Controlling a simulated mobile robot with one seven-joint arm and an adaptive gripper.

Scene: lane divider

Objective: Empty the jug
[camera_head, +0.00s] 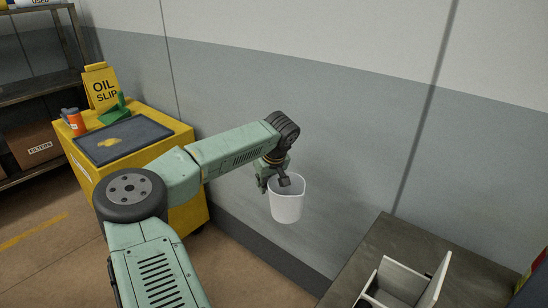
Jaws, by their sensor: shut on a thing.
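The white jug (287,205) hangs in the air near the middle of the view, roughly upright with its open top showing. My gripper (276,183) is shut on the jug at its upper left rim or handle side; the exact grip is partly hidden by the fingers. The jug is apart from both the yellow cart and the grey bench. What is inside the jug cannot be seen.
A yellow cart (183,188) at left holds a dark tray (122,139) with a yellow puddle, a green scoop (116,110), an orange can (73,121) and an "OIL SLIP" sign (101,86). A grey bench (385,248) at lower right carries a white open box (402,283). A wall stands close behind.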

